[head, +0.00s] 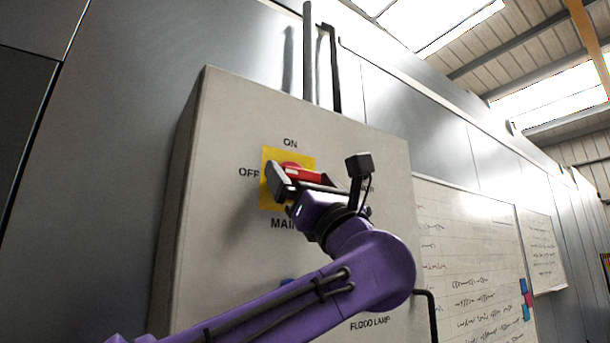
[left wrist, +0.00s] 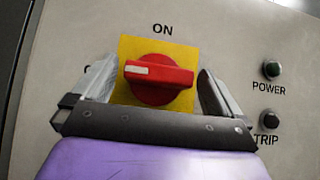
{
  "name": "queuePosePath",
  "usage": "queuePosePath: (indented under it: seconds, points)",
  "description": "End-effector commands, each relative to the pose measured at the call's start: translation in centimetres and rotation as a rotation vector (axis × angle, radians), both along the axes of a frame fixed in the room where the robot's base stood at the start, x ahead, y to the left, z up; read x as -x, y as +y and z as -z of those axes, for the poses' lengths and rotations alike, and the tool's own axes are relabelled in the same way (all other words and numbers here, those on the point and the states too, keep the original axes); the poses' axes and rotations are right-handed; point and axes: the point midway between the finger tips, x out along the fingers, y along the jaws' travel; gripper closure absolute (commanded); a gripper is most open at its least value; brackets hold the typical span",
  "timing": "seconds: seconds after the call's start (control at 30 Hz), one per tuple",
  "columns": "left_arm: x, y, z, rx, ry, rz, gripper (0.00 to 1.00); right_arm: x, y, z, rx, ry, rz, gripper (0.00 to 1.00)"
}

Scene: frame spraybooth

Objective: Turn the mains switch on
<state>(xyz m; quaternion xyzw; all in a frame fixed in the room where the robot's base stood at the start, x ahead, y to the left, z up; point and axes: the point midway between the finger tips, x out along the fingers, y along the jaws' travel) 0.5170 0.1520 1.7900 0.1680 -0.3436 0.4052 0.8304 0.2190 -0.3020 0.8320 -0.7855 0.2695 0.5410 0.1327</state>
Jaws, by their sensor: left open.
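The mains switch is a red rotary knob (head: 309,175) on a yellow plate (head: 303,158) on the grey cabinet's front. In the left wrist view the knob (left wrist: 160,80) lies level, its white mark at the left end, on the OFF side; the ON label is above the plate. My left gripper (head: 297,183) is open at the knob. In the left wrist view its fingers (left wrist: 157,90) stand on either side of the knob with gaps between. Part of the plate and the labels right of it are hidden by the gripper in the head view. My right gripper is not in view.
The grey cabinet (head: 225,150) has a POWER lamp (left wrist: 271,69) and a TRIP lamp (left wrist: 268,119) right of the switch. Pipes (head: 308,50) rise from the cabinet's top. A whiteboard (head: 465,240) hangs to the right.

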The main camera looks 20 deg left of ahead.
Motion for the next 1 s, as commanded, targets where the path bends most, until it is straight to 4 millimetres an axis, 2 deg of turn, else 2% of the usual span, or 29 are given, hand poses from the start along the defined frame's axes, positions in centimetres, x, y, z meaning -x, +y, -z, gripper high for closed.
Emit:
queuePosePath:
  seconds: [0.03,0.17,0.2,0.57,1.0]
  points:
    - [0.0,0.0,0.0,0.0,0.0,0.0,0.06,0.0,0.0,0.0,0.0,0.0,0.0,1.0]
    - [0.0,0.0,0.0,0.0,0.0,0.0,0.49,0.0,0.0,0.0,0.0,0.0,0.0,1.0]
    - [0.0,0.0,0.0,0.0,0.0,0.0,0.54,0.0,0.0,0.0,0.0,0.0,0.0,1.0]
    - [0.1,0.1,0.1,-0.027,0.034,-0.001,0.54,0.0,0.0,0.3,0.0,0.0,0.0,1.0]
    - [0.4,0.2,-0.1,-0.23,0.293,0.002,0.54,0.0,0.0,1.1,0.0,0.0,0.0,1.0]
